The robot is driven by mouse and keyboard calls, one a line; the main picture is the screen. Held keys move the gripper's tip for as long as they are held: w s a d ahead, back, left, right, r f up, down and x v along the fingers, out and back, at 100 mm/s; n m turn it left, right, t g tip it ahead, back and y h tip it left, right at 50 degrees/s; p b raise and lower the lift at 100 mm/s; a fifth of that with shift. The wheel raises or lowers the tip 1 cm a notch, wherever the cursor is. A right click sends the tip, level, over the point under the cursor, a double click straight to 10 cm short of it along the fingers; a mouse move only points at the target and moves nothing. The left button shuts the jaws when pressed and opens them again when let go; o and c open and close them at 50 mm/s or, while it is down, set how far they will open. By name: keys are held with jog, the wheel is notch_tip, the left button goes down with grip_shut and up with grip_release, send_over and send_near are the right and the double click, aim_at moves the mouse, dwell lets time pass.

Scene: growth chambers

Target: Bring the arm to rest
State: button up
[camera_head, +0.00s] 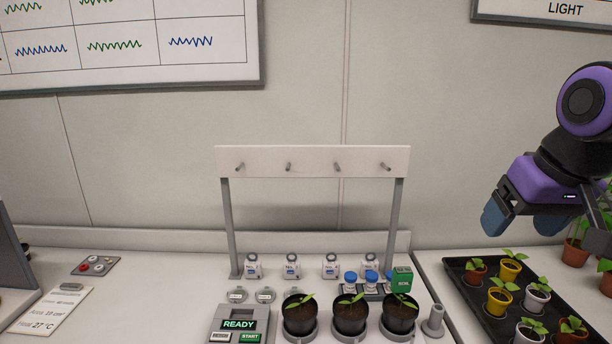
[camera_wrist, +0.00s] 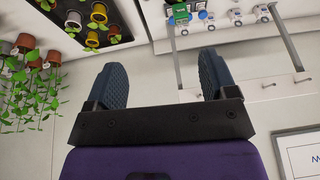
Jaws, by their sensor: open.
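My gripper (camera_head: 526,219) is at the right of the head view, raised above the bench and the seedling tray. Its two dark blue fingers are apart with nothing between them. In the wrist view my gripper (camera_wrist: 162,85) also shows open and empty, with the pale wall behind the gap. My arm, purple and black, comes in from the right edge of the head view. The gripper touches nothing that I can see.
A black tray (camera_head: 457,267) of potted seedlings lies below my gripper. A peg rack (camera_head: 312,160) stands mid-bench over several white bottles. Three black pots (camera_head: 350,318), a green box (camera_head: 402,280) and a device reading READY (camera_head: 238,324) stand in front. Leafy plants (camera_head: 600,235) are at the right.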

jog(key=s, duration=0.7)
jog(key=shift+s+d+r+t, duration=0.4)
jog(key=shift+d, duration=0.05)
